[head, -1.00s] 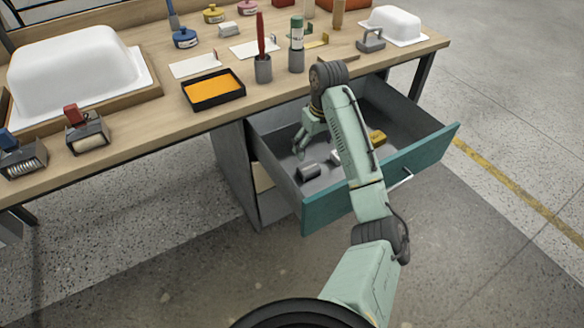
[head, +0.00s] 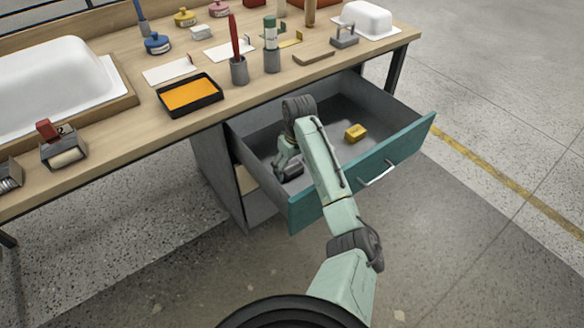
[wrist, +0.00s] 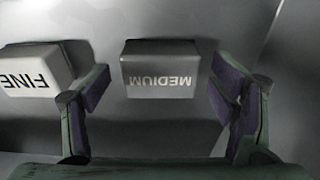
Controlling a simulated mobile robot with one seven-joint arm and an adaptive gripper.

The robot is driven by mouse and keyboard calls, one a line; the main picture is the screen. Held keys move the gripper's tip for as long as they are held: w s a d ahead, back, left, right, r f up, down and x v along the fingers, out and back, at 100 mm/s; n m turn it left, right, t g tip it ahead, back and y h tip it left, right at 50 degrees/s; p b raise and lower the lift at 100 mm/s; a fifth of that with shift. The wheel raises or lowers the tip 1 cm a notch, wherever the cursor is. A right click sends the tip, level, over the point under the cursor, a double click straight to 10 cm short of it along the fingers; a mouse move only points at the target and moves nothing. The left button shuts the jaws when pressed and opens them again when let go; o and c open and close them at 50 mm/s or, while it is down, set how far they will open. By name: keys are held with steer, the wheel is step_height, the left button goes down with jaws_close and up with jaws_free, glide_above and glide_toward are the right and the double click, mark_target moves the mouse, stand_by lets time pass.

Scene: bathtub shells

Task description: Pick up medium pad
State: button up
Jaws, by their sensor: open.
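The medium pad (wrist: 160,72) is a grey block marked MEDIUM, lying on the drawer floor; the lettering appears upside down in the wrist view. My gripper (wrist: 160,88) is open, with one finger on each side of the pad's near end and nothing held. The pad sits ahead of and between the fingers, and I see a gap on each side. In the head view my gripper (head: 284,160) is low inside the drawer, beside a dark grey block (head: 293,173) that appears to be this pad.
A lighter pad marked FINE (wrist: 35,72) lies close to the left finger. A yellow block (head: 356,132) lies farther right in the open drawer. The drawer's teal front (head: 400,150) and grey walls surround my gripper. The workbench top (head: 130,110) overhangs behind.

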mark_target(292, 166)
steer(key=shift+f, duration=0.3)
steer(key=shift+c, duration=0.4)
steer(key=c, duration=1.2)
steer(key=shift+o, duration=0.2)
step_height(292, 166, up, 10)
steer(key=shift+r+b, duration=0.1)
steer(key=shift+b, duration=0.4)
steer(key=o, duration=0.6)
steer(key=c, duration=0.5)
